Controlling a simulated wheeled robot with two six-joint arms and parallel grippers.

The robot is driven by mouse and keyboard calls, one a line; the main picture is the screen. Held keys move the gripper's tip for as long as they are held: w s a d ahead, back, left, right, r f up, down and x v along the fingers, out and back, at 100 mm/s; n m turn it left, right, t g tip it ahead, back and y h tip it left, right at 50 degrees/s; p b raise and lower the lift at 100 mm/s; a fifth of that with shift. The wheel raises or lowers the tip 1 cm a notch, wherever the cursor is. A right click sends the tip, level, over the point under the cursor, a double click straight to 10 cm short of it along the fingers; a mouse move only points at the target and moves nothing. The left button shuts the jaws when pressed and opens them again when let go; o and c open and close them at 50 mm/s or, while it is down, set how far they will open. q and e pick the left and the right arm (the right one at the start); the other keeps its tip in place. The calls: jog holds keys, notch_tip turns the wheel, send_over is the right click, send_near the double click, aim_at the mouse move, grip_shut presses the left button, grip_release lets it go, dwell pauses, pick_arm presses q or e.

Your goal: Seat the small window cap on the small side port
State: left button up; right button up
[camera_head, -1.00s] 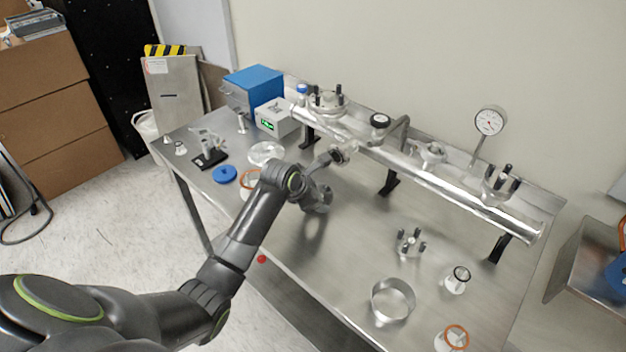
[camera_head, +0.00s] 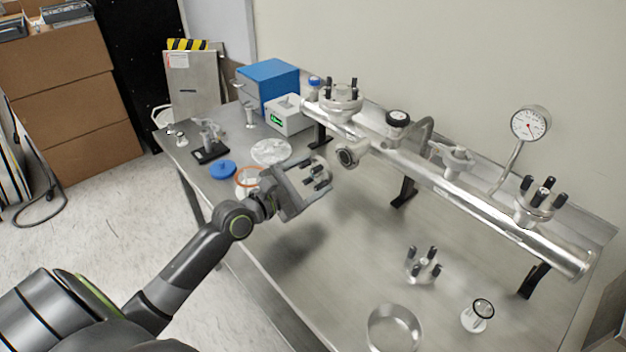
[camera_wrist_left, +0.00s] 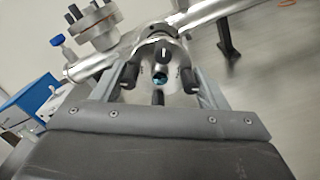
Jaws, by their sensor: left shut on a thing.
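My left gripper (camera_head: 314,180) is shut on the small window cap (camera_head: 318,172), a metal piece with black knobs. It holds the cap above the table, just left of and in front of the small side port (camera_head: 347,157). The port is a short round stub with a dark opening, sticking out from the long steel tube (camera_head: 440,180). A gap shows between cap and port. In the left wrist view the cap (camera_wrist_left: 160,68) sits between the fingers, with a bluish window at its centre, and largely hides the port. My right gripper is not in view.
A similar black-knobbed cap (camera_head: 423,266), a metal ring (camera_head: 394,328) and a small round-topped part (camera_head: 478,315) stand on the front of the table (camera_head: 350,260). A blue box (camera_head: 268,82) stands at the back left. A gauge (camera_head: 530,124) rises behind the tube.

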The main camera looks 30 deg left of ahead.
pick_arm(q)
jog(key=shift+b+x, duration=0.35)
jog(key=shift+x, duration=0.4)
jog(key=shift+b+x, duration=0.45)
jog(key=shift+x, duration=1.7)
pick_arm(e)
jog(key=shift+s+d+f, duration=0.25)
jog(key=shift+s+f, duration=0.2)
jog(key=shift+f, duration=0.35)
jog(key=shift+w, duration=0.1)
pick_arm(q)
jog(key=shift+r+p, duration=0.15)
jog(key=shift+p, duration=0.35)
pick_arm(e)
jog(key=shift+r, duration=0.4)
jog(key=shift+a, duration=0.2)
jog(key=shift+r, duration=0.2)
